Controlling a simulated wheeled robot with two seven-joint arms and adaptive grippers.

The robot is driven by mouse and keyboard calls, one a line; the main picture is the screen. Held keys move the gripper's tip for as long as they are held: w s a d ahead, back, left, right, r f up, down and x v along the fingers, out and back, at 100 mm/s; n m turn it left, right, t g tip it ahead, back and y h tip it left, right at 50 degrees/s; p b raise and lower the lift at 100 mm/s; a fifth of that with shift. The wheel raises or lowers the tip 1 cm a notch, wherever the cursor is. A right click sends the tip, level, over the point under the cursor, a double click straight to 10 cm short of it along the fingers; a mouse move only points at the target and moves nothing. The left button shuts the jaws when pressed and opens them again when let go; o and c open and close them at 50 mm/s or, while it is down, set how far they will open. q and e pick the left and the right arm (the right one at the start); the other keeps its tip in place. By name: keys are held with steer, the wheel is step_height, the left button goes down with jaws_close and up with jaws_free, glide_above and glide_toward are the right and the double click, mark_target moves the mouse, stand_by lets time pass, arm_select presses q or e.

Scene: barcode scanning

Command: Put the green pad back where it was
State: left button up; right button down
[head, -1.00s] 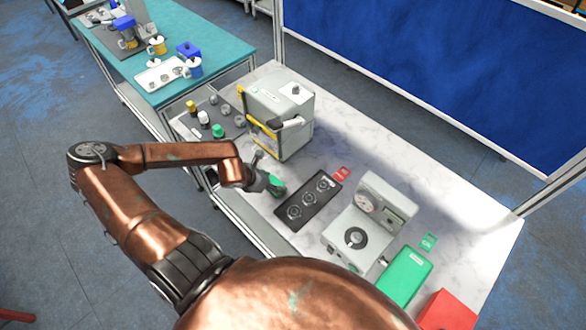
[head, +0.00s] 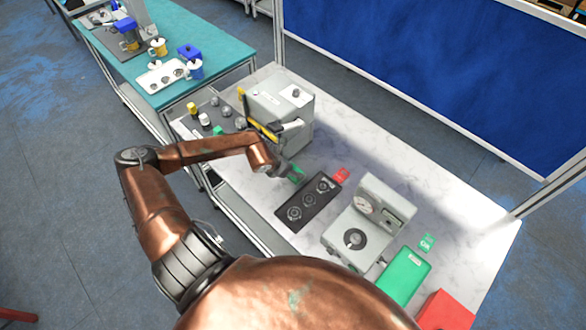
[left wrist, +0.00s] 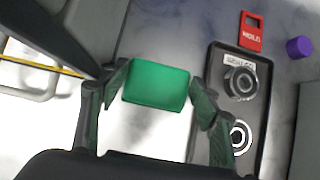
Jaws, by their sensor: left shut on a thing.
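The green pad (left wrist: 157,84) is between the fingers of my left gripper (left wrist: 160,98) in the left wrist view. The gripper is shut on it. In the head view a green bit of the pad (head: 297,174) shows at the tip of my left gripper (head: 291,171), over the pale marbled bench top, between the grey machine (head: 285,105) and the black tray (head: 281,212) with round metal parts. Whether the pad touches the bench is hard to tell. My right gripper is not in view.
A red tag (head: 341,174) lies beyond the black tray. A gauge stand (head: 365,220), a green box (head: 405,275) and a red box (head: 446,310) stand to the right. A grey mat (head: 228,107) with small parts lies left. A purple piece (left wrist: 299,47) shows in the wrist view.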

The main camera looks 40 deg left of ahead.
mark_target(289, 178)
arm_select(q)
steer(key=shift+s+f, duration=0.1)
steer(key=o, duration=1)
steer(key=shift+s+r, duration=0.2)
steer(key=shift+r, duration=0.05)
steer(key=b+v, duration=0.1)
steer(key=v, duration=0.1)
steer(key=shift+s+a+r, duration=0.1)
steer(key=shift+s, duration=0.25)
steer(key=s, duration=0.6)
steer(key=s+b, duration=0.1)
steer(key=s, duration=0.2)
steer(key=shift+s+a, duration=0.35)
steer(key=shift+a, duration=0.05)
steer(key=shift+s+r, duration=0.15)
steer(key=shift+s, duration=0.7)
